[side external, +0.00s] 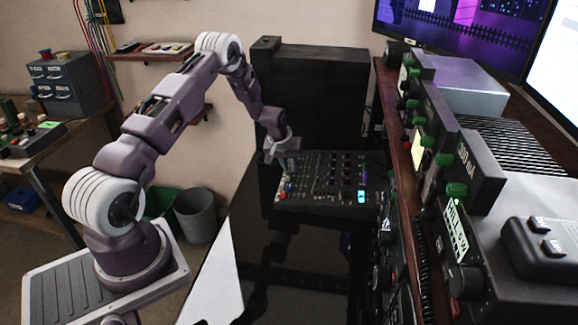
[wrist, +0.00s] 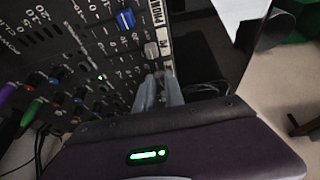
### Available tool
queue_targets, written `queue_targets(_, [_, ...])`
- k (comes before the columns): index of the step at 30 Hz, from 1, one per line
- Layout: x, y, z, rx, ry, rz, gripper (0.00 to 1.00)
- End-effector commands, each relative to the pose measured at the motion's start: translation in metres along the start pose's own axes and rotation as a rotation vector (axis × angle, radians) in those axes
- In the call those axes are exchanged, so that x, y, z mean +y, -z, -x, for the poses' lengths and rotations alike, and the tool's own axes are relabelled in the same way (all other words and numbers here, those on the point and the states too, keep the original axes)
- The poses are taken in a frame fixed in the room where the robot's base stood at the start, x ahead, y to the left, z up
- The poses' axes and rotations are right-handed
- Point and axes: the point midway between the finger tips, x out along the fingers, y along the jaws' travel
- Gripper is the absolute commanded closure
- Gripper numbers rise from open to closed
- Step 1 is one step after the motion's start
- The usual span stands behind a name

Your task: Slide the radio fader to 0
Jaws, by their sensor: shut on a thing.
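The black mixing console (side external: 310,202) lies on the dark desk, with rows of knobs and small faders. It fills the upper left of the wrist view (wrist: 75,55). My gripper (side external: 283,161) is down at the console's back left edge. In the wrist view, its two grey fingers (wrist: 160,76) are close together at the console's edge, shut on a small fader cap. That cap is mostly hidden between the fingertips, and I cannot read its label. A pale cap (wrist: 151,50) sits just beyond the fingertips, and a blue cap (wrist: 125,18) is farther up.
A tall black case (side external: 310,90) stands behind the console. A wooden shelf with radio units and green knobs (side external: 455,190) runs along the right. The glossy desk (side external: 290,260) in front of the console is largely clear. A grey bin (side external: 195,215) stands on the floor.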

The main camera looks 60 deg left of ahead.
Motion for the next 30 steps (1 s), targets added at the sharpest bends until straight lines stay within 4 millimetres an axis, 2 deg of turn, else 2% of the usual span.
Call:
queue_targets(4, [0.006,0.000,0.000,-0.001,0.000,-0.002,1.00])
queue_targets(9, [0.034,0.000,0.000,-0.001,0.000,-0.004,1.00])
queue_targets(12, [0.043,-0.001,0.000,-0.001,0.000,-0.002,1.00])
queue_targets(21, [0.045,-0.001,0.000,-0.001,0.000,-0.001,1.00])
queue_targets(22, [0.045,-0.001,0.000,-0.001,0.000,-0.001,0.83])
queue_targets(25, [0.045,0.000,0.000,-0.001,0.000,-0.001,0.65])
queue_targets(30, [0.045,0.000,0.000,-0.001,0.000,0.000,0.65])
